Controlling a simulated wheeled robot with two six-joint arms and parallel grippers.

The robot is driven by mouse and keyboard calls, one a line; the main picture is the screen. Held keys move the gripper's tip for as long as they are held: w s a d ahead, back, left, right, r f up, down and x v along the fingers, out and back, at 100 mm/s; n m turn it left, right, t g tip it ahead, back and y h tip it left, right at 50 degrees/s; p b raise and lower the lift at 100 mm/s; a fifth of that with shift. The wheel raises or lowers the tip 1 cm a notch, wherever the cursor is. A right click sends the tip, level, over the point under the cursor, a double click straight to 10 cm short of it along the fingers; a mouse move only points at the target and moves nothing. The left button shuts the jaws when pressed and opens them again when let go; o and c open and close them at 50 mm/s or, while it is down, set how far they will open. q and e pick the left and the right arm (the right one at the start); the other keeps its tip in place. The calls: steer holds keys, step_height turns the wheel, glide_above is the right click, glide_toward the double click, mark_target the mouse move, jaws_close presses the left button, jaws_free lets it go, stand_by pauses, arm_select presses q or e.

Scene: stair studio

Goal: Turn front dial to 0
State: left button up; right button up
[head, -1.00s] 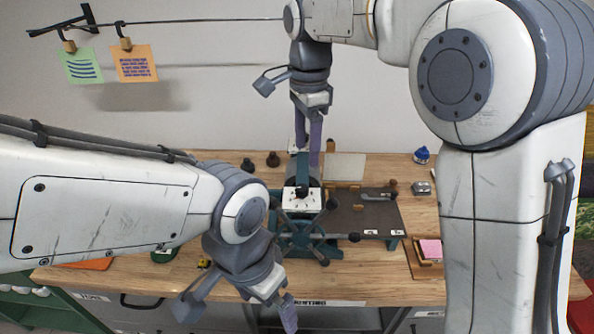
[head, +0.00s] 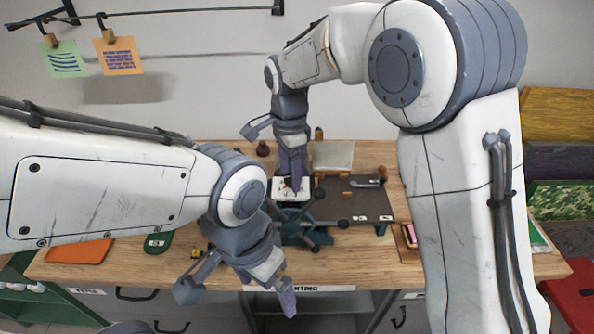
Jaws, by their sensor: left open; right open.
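The front dial is on a white plate (head: 305,194) of the dark green press (head: 300,232) on the workbench. The plate is partly covered by my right gripper (head: 291,186), which points down with its purple fingers right in front of or at the dial. The gripper is open; whether the fingers touch the dial cannot be told. The dial's pointer and marks are too hidden to read. A spoked wheel (head: 310,233) stands below the plate. My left gripper (head: 287,300) is open and empty in front of the bench's front edge.
A dark bed (head: 355,205) with a small tool (head: 367,183) lies right of the press. A pale block (head: 333,156) is behind it. An orange sheet (head: 78,251) and a green item (head: 158,242) lie at left. Bare wood shows at front right.

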jaws_close()
steer(key=shift+d, duration=0.5)
steer(key=shift+a, duration=0.25)
steer(key=shift+s+a+f, duration=0.1)
steer(key=shift+s+a, duration=0.05)
steer(key=shift+a, duration=0.1)
steer(key=shift+n, duration=0.4)
